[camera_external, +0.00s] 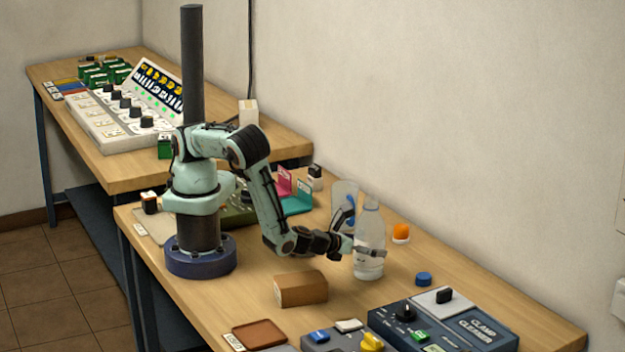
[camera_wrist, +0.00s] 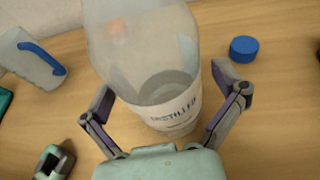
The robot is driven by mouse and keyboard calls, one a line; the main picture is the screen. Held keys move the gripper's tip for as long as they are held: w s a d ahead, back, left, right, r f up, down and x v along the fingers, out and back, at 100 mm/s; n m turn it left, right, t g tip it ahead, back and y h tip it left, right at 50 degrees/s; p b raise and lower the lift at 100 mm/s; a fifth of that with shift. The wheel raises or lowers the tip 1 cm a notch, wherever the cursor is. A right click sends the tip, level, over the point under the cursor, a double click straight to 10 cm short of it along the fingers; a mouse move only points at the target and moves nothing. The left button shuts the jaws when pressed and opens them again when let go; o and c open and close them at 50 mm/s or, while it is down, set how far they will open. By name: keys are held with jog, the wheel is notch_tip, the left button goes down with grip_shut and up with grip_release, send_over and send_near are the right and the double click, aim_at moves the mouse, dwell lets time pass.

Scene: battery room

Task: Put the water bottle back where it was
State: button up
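The water bottle (camera_external: 369,238) is clear, has no cap on that I can make out, and appears to stand upright on the front table. In the wrist view the bottle (camera_wrist: 160,85) fills the middle, with a white label reading "DISTILLED". My gripper (camera_external: 365,251) reaches it from the left at its lower half. In the wrist view my gripper (camera_wrist: 160,80) has one finger on each side of the bottle, with what look like small gaps. The fingers look spread and not closed on it. The exact contact is hard to tell.
A blue cap (camera_external: 424,279) lies right of the bottle, and an orange-topped item (camera_external: 401,232) stands behind it. A clear jug with a blue handle (camera_external: 346,198) is close behind my gripper. A brown block (camera_external: 301,289) and a clamp cleaner unit (camera_external: 440,325) are in front.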

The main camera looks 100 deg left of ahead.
jog(key=shift+d+r, duration=0.1)
jog(key=shift+r, duration=0.1)
jog(key=v, duration=1.1)
jog(key=s+a+r+n+g+h, duration=0.2)
jog(key=s+r+n+g+h, duration=0.2)
jog(key=n, duration=0.9)
jog(key=s+a+r+n+g+h, duration=0.3)
jog(key=s+r+n+h, duration=0.3)
jog(key=s+r+n, duration=0.5)
jog(key=s+n+g, duration=0.1)
jog(key=s+n, duration=0.1)
jog(key=s, duration=0.1)
jog(key=shift+s+r+n+g, duration=0.25)
jog(key=shift+n+g, duration=0.15)
